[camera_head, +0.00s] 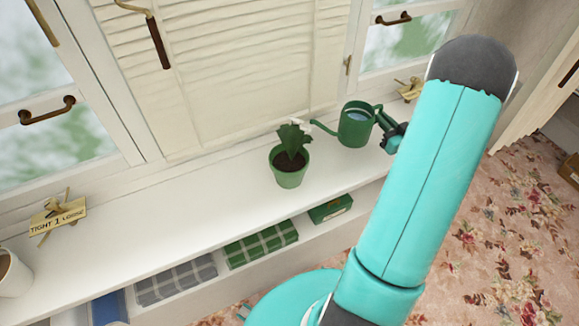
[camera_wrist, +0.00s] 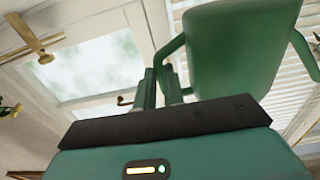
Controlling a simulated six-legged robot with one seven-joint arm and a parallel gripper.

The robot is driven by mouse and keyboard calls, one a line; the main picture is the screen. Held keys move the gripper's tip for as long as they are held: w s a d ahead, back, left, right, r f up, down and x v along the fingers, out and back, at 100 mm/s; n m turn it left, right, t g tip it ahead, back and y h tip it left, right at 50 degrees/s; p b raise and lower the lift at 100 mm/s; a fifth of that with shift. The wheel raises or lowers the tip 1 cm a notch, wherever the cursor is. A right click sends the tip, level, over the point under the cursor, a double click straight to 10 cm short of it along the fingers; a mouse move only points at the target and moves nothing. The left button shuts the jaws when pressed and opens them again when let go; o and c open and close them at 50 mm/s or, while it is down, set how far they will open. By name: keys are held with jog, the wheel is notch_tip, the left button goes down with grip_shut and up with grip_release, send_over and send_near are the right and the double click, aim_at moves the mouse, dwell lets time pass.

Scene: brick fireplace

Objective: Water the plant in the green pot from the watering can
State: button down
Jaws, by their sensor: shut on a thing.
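The green watering can (camera_head: 354,130) is upright at the right part of the white sill, with bluish water showing in its open top. Its spout points left toward the plant (camera_head: 293,137). I cannot tell whether its base touches the sill. The leafy plant stands in a green pot (camera_head: 289,178) with dark soil, left of the can. My gripper (camera_head: 385,131) is shut on the can's handle at the can's right side. In the wrist view the can (camera_wrist: 240,50) fills the upper right, and my gripper's fingers (camera_wrist: 168,85) meet its handle.
The white sill (camera_head: 190,210) is clear left of the pot, up to a white mug (camera_head: 12,273) and a wooden sign (camera_head: 58,215). Window shutters (camera_head: 225,70) stand close behind. Folded plaid cloths (camera_head: 262,244) and a green box (camera_head: 330,208) lie on the shelf below.

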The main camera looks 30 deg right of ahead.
jog(key=shift+r, duration=0.15)
jog(key=shift+r, duration=1.4)
